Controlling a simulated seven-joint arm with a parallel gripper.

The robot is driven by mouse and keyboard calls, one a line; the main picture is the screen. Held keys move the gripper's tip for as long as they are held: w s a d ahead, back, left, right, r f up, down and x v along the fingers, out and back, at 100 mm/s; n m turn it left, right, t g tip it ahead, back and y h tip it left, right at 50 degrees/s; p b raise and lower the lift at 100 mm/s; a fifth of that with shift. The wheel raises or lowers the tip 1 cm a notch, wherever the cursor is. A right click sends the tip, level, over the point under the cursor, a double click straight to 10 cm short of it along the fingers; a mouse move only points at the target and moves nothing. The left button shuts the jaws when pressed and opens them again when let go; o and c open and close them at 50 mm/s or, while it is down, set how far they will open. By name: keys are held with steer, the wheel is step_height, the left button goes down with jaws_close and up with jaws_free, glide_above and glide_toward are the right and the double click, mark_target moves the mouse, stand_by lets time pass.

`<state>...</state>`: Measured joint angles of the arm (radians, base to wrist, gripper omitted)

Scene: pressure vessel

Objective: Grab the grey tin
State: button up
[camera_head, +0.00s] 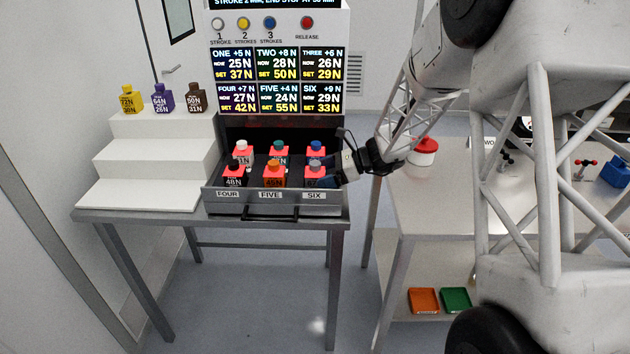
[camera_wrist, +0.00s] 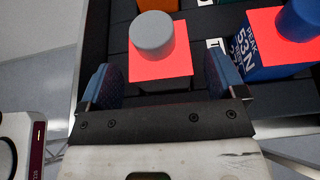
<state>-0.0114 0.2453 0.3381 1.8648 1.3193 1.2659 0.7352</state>
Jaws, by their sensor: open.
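The grey tin stands in the front right place of the drawer, above the SIX label; its grey cap (camera_head: 315,163) shows in the head view. In the wrist view the grey tin (camera_wrist: 154,40) has a round grey cap on a bright red top and a dark body. My gripper (camera_wrist: 157,88) is open, with one blue finger on each side of the tin's near part. In the head view my gripper (camera_head: 333,168) reaches in from the right at the tin and hides part of it. I cannot tell whether the fingers touch it.
The open drawer (camera_head: 260,209) also holds tins with white, teal, blue, black and orange caps. The blue tin (camera_wrist: 262,55) is close on the right in the wrist view. White steps (camera_head: 150,160) with several tins stand left. A red-lidded jar (camera_head: 424,152) stands on the right table.

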mark_target(315, 176)
steer(key=shift+x, duration=1.6)
steer(key=shift+r, duration=0.1)
steer(key=c, duration=1.2)
